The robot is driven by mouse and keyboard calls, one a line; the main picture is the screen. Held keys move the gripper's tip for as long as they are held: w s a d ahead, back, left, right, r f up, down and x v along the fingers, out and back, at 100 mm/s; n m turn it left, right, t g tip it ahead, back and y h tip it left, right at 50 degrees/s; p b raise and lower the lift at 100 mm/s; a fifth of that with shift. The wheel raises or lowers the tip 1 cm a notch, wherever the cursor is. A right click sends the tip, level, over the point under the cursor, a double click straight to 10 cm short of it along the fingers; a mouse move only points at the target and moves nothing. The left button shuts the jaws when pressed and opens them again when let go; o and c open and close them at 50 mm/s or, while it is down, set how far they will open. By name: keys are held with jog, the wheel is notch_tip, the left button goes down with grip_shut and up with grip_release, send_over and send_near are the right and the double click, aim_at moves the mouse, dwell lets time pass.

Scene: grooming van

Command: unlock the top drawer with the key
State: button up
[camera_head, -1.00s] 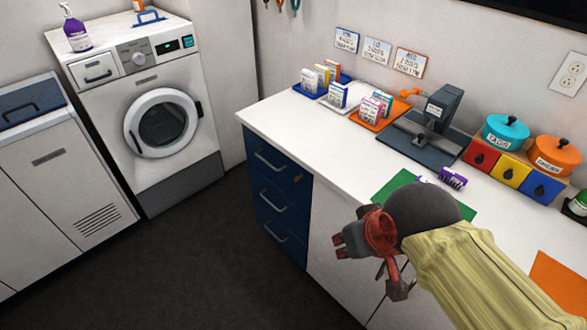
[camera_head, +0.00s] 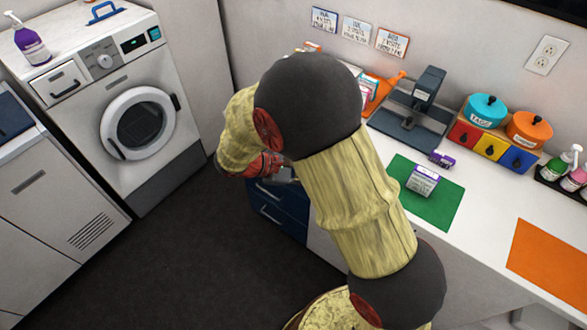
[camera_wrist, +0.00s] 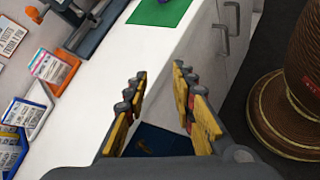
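The blue drawer unit (camera_head: 290,203) stands under the left end of the white counter. In the head view my arm and gripper hide its upper part. In the wrist view part of a dark blue drawer front (camera_wrist: 172,142) shows beyond and below my fingers. A small brass-coloured piece (camera_wrist: 147,147) is on it; I cannot tell whether it is the key or only the lock. My gripper (camera_wrist: 157,84) is open, with nothing between its yellow-padded fingers. It is above and close to the drawer unit, and I see no contact.
The white counter (camera_wrist: 97,88) runs alongside my gripper. It bears a green mat (camera_head: 440,204), an orange mat (camera_head: 560,252), a grey stand (camera_head: 420,115) and card holders (camera_wrist: 30,115). A washing machine (camera_head: 105,100) stands at the left. The dark floor (camera_head: 190,255) before the drawers is clear.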

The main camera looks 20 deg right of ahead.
jog(key=w+a+f+n+t+h+p, duration=0.2)
jog(key=w+a+f+n+t+p, duration=0.25)
jog(key=f+n+t, duration=0.2)
jog(key=w+a+f+n+t+h+p, duration=0.1)
jog(key=w+a+f+n+t+p, duration=0.2)
jog(key=a+f+n+t, duration=0.35)
jog(key=w+d+f+g+b, duration=0.1)
jog(key=w+d+f+g, duration=0.1)
jog(key=w+d, duration=0.2)
jog(key=shift+w+d, duration=0.25)
jog(key=shift+d, duration=1.35)
jog(key=shift+c, duration=0.9)
jog(key=c, duration=0.4)
grip_shut()
